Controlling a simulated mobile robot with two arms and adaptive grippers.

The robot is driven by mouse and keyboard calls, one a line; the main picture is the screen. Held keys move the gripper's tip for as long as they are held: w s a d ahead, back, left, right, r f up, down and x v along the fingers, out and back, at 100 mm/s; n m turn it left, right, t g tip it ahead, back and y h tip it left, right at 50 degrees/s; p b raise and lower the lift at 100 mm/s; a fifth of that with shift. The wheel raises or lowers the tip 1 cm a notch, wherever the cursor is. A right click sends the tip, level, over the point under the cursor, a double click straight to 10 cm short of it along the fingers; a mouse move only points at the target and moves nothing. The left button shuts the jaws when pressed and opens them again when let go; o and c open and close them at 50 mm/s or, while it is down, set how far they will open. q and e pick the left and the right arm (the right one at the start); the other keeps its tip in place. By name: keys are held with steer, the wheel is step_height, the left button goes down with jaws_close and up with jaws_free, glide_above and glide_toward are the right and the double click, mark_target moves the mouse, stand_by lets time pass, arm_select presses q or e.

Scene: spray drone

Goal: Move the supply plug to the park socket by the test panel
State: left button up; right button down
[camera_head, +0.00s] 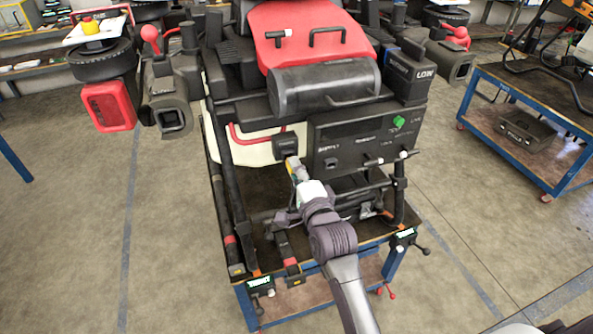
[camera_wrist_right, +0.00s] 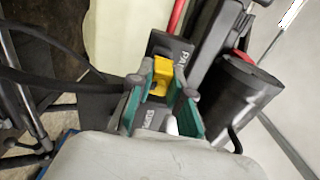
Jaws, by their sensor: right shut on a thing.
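The supply plug shows in the right wrist view as a yellow part (camera_wrist_right: 161,76) with a dark body marked "SUPP" behind it. In the head view only a small bit of yellow (camera_head: 291,162) shows. My right gripper (camera_head: 292,168) is shut on the plug; its teal-lined fingers (camera_wrist_right: 163,97) stand on both sides. The park socket (camera_head: 286,142) is a dark block left of the test panel (camera_head: 358,141). In the wrist view the socket (camera_wrist_right: 171,45), marked "PA", is right ahead of the yellow part. I cannot tell whether they touch. My left gripper is not in view.
The drone's red-topped body (camera_head: 308,35) sits above the panel on a blue-legged stand. A dark cable (camera_wrist_right: 60,82) runs in from the left in the wrist view. A blue bench (camera_head: 540,105) stands at the right.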

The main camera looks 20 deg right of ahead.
steer(key=shift+w, duration=0.95)
steer(key=c, duration=1)
jaws_free()
steer(key=shift+s, duration=0.1)
steer(key=s, duration=1.2)
steer(key=shift+d, duration=0.15)
steer(key=shift+w, duration=0.1)
